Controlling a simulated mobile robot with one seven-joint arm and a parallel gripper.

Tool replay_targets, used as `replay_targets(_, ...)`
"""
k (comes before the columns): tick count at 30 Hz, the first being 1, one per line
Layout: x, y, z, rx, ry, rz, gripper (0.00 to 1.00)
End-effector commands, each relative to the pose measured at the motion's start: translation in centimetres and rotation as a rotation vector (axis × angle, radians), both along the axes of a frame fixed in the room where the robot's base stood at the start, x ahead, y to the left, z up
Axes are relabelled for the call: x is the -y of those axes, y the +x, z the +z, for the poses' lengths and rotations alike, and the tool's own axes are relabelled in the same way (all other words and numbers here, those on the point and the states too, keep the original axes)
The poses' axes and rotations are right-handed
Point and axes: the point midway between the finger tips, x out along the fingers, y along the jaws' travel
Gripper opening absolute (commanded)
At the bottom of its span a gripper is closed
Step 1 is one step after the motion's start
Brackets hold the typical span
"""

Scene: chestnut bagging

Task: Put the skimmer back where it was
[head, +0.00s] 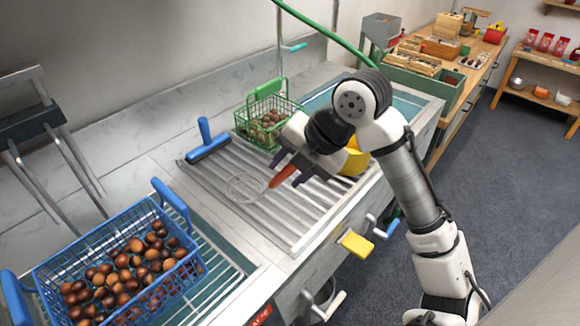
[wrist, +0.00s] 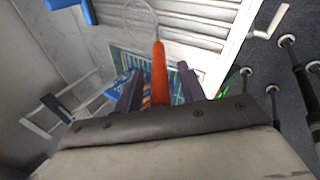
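The skimmer has a red-orange handle (head: 283,176) and a round wire head (head: 245,187). In the head view it appears over the grey slatted drainboard (head: 213,188); I cannot tell whether it touches the slats. My gripper (head: 297,168) is at the handle end. In the wrist view the handle (wrist: 160,72) runs between the two dark fingers of my gripper (wrist: 158,70), with a visible gap on each side. The fingers are open. The wire head (wrist: 140,16) points away from my gripper. The handle's end is hidden by the gripper body.
A blue basket of chestnuts (head: 60,268) stands at lower left. The front slats are clear.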

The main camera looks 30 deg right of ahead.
Motion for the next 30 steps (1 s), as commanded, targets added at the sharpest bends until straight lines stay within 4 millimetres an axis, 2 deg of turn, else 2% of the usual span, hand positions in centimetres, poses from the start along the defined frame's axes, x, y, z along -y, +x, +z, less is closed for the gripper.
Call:
replay_targets(7,0.0,0.0,0.1,0.0,0.0,0.0,0.4)
replay_targets(12,0.2,-0.2,0.8,0.002,-0.001,-0.001,0.4)
replay_targets(24,2.8,-3.9,7.9,0.001,-0.003,-0.003,0.4)
replay_targets(30,3.5,-4.9,10.0,0.0,-0.002,-0.002,0.4)
